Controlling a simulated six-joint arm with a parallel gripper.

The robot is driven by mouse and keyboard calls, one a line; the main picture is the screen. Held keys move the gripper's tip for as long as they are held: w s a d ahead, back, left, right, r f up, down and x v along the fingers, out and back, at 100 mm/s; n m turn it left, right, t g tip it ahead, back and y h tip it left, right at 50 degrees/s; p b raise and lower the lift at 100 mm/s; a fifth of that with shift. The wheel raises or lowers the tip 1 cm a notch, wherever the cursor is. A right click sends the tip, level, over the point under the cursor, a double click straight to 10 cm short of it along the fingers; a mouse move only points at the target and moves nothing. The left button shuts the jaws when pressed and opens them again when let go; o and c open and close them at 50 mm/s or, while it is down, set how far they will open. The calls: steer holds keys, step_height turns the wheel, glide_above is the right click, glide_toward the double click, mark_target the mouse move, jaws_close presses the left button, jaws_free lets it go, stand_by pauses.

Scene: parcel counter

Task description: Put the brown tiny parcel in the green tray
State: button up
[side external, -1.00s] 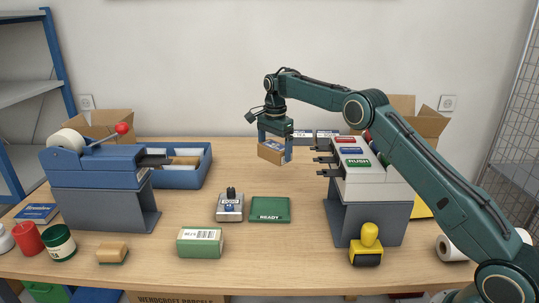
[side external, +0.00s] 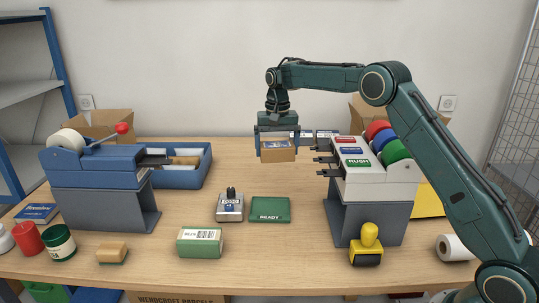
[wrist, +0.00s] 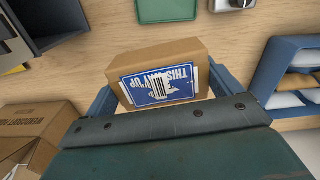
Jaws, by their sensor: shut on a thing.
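The brown tiny parcel (side external: 279,154) is a small cardboard box with a blue label on top. My gripper (side external: 277,148) is shut on it, with a blue finger on each side, and holds it up above the table's far part. In the wrist view the parcel (wrist: 190,52) sits between the fingers of my gripper (wrist: 165,88), its "THIS WAY UP" label upside down. The green tray (side external: 270,216), marked READY, lies flat and empty at the middle of the table, nearer the camera than the parcel. The wrist view shows part of this tray (wrist: 167,10) at the top edge.
A small grey device (side external: 230,208) stands just left of the tray. A green box (side external: 200,242) sits in front. A grey-white machine with coloured rolls (side external: 362,195) stands right, its prongs near my gripper. A blue bin (side external: 180,178) is left.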

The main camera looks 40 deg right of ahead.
steer(key=s+n, duration=0.1)
steer(key=n, duration=0.1)
steer(key=s+a+r+n, duration=0.1)
steer(key=n, duration=0.1)
steer(key=shift+s+a, duration=0.1)
steer(key=shift+a, duration=0.05)
steer(key=shift+s+a+r+n, duration=0.2)
steer(key=shift+s+n, duration=0.2)
steer(key=shift+n, duration=0.5)
steer(key=shift+s+a+r+n, duration=0.15)
steer(key=shift+s+n, duration=0.25)
steer(key=shift+n, duration=0.5)
steer(key=shift+a+n, duration=0.1)
steer(key=shift+n, duration=0.2)
steer(key=a+r+n, duration=0.2)
steer(key=r+n, duration=0.1)
steer(key=n, duration=1)
steer(key=a+r+n, duration=0.3)
steer(key=n, duration=1)
steer(key=shift+s+r, duration=0.2)
steer(key=shift+s, duration=0.05)
